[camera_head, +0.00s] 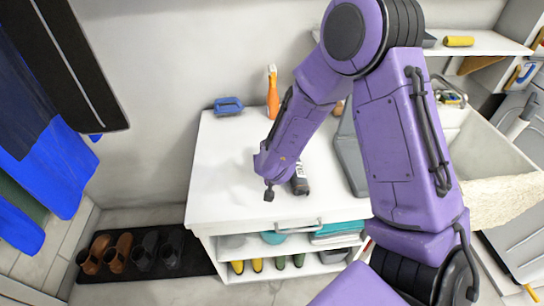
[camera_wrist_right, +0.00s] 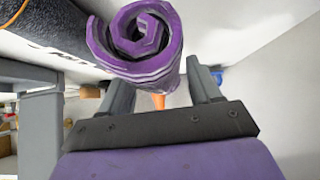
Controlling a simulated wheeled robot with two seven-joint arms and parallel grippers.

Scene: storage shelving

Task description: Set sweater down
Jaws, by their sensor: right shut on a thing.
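In the right wrist view, a rolled purple thing with paler spiral edges (camera_wrist_right: 135,42), which I take for the sweater, sits between the fingers of my right gripper (camera_wrist_right: 163,88). The gripper is shut on it. In the head view my right arm reaches over the white countertop (camera_head: 225,160), its wrist end low over the middle. There I cannot tell the roll apart from my purple arm, nor whether it touches the top. My left gripper is in neither view.
A blue item (camera_head: 228,106) and an orange spray bottle (camera_head: 272,92) stand along the wall. A dark object with white marks (camera_head: 299,181) is close to my wrist. The countertop's left part is clear.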

